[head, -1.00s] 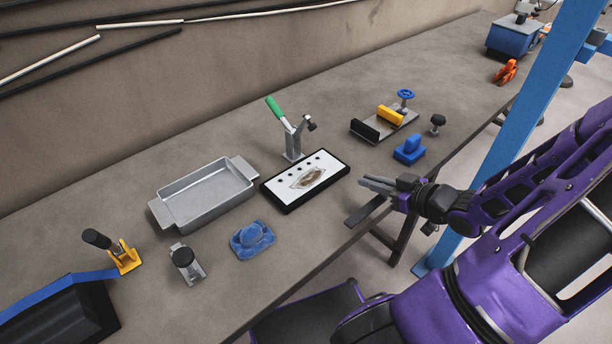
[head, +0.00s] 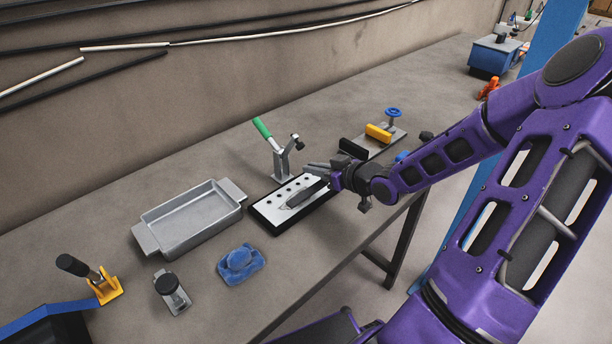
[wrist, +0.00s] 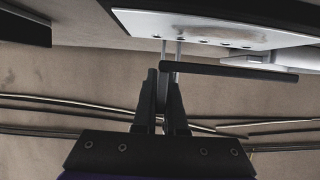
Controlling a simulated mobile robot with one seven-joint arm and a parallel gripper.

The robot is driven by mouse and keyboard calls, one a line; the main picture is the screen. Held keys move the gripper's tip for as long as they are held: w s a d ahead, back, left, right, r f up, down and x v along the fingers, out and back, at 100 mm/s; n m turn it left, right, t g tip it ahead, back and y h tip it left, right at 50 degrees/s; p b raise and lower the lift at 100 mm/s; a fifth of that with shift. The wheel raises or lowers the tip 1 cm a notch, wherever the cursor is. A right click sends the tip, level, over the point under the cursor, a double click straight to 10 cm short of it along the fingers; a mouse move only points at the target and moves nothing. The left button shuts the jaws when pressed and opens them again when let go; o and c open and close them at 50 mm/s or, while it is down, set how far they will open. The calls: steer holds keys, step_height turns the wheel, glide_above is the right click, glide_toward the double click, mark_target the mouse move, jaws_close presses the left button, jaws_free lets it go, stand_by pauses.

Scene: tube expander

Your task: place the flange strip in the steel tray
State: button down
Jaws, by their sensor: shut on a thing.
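The flange strip is a thin dark bar (head: 306,195), seen over the white board in the head view. In the wrist view the strip (wrist: 240,72) runs out to the right from my fingertips. My gripper (head: 318,169) is shut on one end of it and holds it over the board. In the wrist view my fingers (wrist: 163,75) are close together at the strip's end. The steel tray (head: 188,217) is a shallow grey metal pan with two end handles. It stands empty to the left of my gripper and the board.
The black-framed white board (head: 270,208) lies between tray and gripper. A green-handled toggle clamp (head: 281,160) stands behind it. A blue cloth (head: 240,263) and a black-knobbed clamp (head: 172,293) lie in front of the tray. A yellow-based clamp (head: 107,288) is further left.

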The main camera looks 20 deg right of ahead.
mark_target(306, 181)
steer(key=shift+w+a, duration=0.2)
steer(key=shift+w, duration=0.35)
steer(key=shift+w+a+f+b, duration=0.2)
steer(key=shift+w+f+b, duration=0.2)
steer(key=shift+f, duration=0.2)
steer(key=shift+w+a+f+b, duration=0.15)
steer(key=shift+w+f+b, duration=0.1)
steer(key=shift+w+f, duration=0.3)
steer(key=shift+s+f, duration=0.1)
steer(key=shift+f, duration=0.25)
steer(key=shift+d, duration=0.1)
steer(key=shift+f, duration=0.3)
steer(key=c, duration=1)
jaws_free()
steer(key=shift+b, duration=0.35)
